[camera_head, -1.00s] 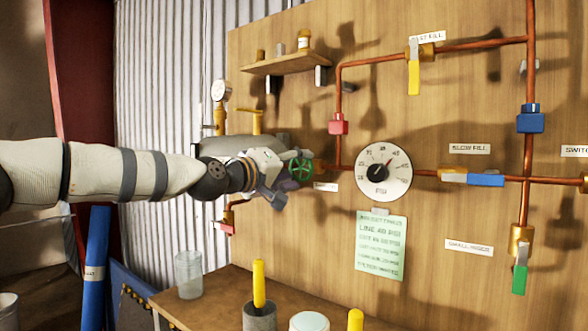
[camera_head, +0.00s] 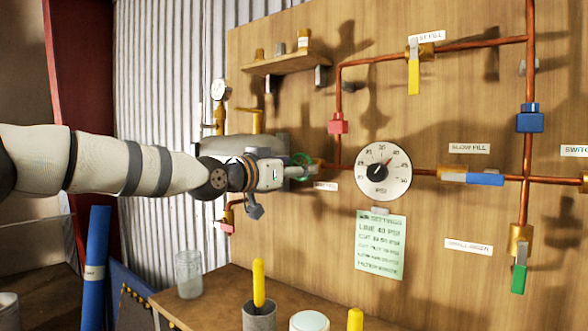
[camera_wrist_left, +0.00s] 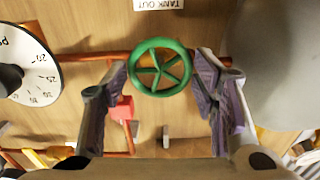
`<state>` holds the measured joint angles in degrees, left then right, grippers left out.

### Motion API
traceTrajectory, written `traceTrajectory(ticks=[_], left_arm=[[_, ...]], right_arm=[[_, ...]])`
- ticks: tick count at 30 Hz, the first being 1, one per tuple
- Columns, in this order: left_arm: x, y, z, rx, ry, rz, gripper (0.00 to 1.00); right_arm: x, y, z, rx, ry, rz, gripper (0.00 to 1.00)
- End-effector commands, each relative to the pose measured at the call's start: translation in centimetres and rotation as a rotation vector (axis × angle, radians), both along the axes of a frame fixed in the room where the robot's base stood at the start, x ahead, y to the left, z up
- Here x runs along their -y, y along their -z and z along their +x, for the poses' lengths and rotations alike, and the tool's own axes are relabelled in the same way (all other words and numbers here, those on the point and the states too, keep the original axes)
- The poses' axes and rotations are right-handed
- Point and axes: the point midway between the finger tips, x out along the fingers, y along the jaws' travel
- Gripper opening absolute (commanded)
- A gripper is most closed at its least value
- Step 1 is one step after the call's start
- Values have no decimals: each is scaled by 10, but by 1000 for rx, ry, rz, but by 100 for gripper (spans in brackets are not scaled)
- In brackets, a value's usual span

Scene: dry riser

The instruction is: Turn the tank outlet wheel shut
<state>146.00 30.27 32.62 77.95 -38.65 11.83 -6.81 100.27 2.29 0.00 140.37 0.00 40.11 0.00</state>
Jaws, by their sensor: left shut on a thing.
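The green tank outlet wheel (camera_head: 302,158) is on the copper pipe at the left part of the board, mostly hidden behind my left gripper (camera_head: 294,172) in the head view. In the left wrist view the round spoked wheel (camera_wrist_left: 160,67) shows whole, beneath a label reading "TANK OUT" (camera_wrist_left: 158,4). The two fingers of my left gripper (camera_wrist_left: 162,82) stand on either side of its rim, and the gripper is shut on the wheel. My right gripper is not in view.
A pressure dial (camera_head: 383,171) is right of the wheel, with a red-handled valve (camera_head: 338,124) above. The grey tank (camera_head: 212,150) lies behind my gripper. Below, a bench (camera_head: 215,302) holds a glass jar (camera_head: 188,274) and a cup (camera_head: 259,317) with a yellow-handled tool.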

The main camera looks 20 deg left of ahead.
Motion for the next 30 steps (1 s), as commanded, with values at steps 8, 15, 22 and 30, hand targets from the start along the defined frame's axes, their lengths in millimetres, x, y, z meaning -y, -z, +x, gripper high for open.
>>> traceTrajectory(ticks=[8,15,22,30], left_arm=[[0,-4,-1,97,-1,246,26],[1,-4,-1,174,0,460,26],[1,-4,-1,241,-1,644,26],[1,-4,-1,300,-2,802,26]], right_arm=[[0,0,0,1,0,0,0],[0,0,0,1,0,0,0],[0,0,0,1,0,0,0],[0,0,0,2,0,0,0]])
